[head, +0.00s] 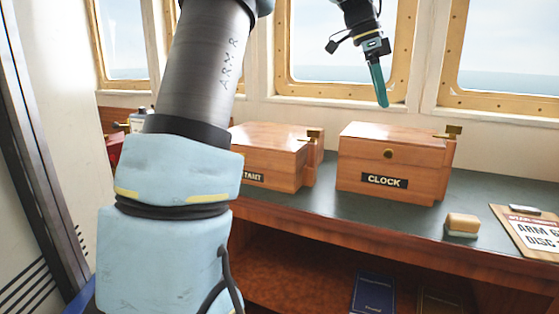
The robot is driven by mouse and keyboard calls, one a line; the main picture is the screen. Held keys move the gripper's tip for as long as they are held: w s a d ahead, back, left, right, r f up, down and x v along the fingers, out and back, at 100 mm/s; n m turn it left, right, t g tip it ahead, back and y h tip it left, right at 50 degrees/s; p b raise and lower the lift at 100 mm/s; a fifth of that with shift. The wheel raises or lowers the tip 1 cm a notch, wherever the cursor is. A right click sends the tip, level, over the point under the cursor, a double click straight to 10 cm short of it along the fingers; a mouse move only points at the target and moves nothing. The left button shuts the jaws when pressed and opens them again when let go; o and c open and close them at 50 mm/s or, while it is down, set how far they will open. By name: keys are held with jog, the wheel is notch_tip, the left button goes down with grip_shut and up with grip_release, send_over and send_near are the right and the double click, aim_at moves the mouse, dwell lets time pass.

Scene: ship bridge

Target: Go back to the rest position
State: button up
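My gripper (379,86) hangs in front of the window, above the wooden box labelled CLOCK (392,162). Its teal fingers point down and are clear of the box lid. I see the fingers from the side, so one hides the other and the gap between them does not show. I see nothing hanging from them. My arm's large grey and pale blue links fill the left middle of the view and cover part of the counter. The CLOCK box is closed.
A second closed wooden box (270,152) stands left of the CLOCK box, its label partly hidden by my arm. A sponge-like block (462,225) and a clipboard (530,232) lie to the right on the dark counter (330,218). Books (372,294) stand on the shelf below.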

jog(key=s+a+f+n+t+y+p, duration=0.1)
jog(key=s+a+f+n+t+y, duration=0.1)
jog(key=a+f+n, duration=1.05)
jog(key=s+a+f+n, duration=0.3)
jog(key=s+a+f, duration=0.3)
jog(key=a, duration=0.2)
jog(key=s+a+f+n+y+p, duration=0.1)
jog(key=s+a+f+n, duration=0.2)
jog(key=a, duration=0.6)
notch_tip(320, 180, down, 3)
jog(key=s, duration=0.3)
jog(key=shift+a+r+n+t, duration=0.15)
jog(key=shift+n+t, duration=0.2)
jog(key=shift+t, duration=0.05)
